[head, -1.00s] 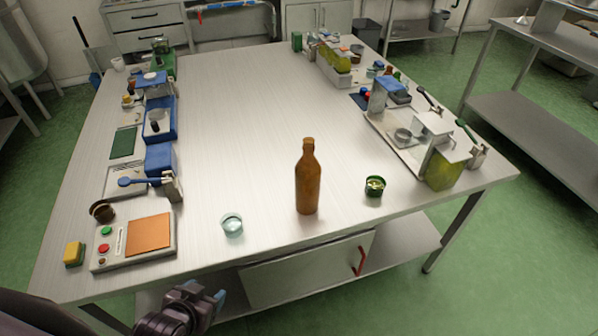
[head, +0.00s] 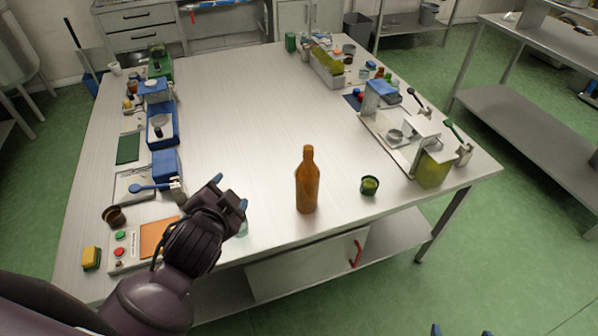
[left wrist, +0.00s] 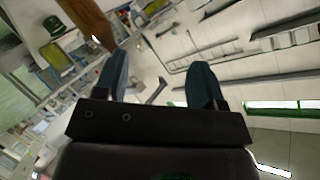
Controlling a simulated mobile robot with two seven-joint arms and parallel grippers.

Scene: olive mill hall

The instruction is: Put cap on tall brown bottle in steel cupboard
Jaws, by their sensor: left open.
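The tall brown bottle (head: 307,182) stands upright near the table's front edge; it shows in part in the left wrist view (left wrist: 88,22). I cannot tell whether its mouth is covered. A small round green item (head: 369,186) sits right of it; I cannot tell whether it is a cap or a cup. The steel cupboard (head: 300,272) is under the tabletop, with a red handle (head: 355,254) and its front apparently shut. My left gripper (head: 231,193) is open and empty, left of the bottle and above the table. Two fingertips of my right gripper (head: 461,331) show apart at the bottom edge.
A clear glass cup (head: 243,230) is partly hidden behind my left gripper. A control box with an orange pad (head: 155,236) and a yellow block (head: 91,258) lie at the left. Devices line both table sides. The table's middle (head: 240,110) is clear.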

